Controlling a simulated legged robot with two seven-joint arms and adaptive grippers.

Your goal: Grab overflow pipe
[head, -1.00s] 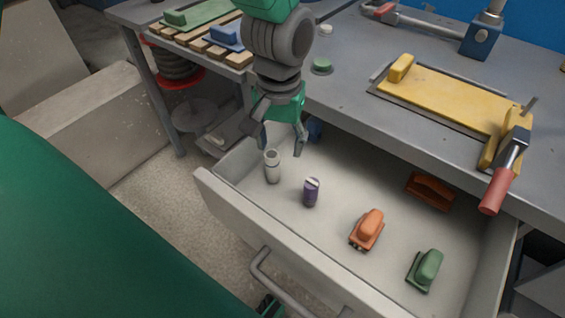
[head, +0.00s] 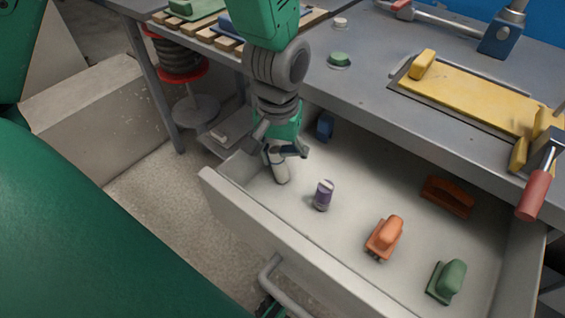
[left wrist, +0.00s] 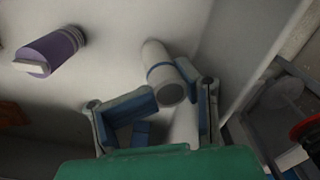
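The fingers look open, and I see no firm contact on both sides.
Farther right are an orange block (head: 385,237), a green block (head: 447,280) and a brown-orange piece (head: 447,196). A blue piece (head: 325,126) lies at the back. The bench edge overhangs the drawer's rear.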

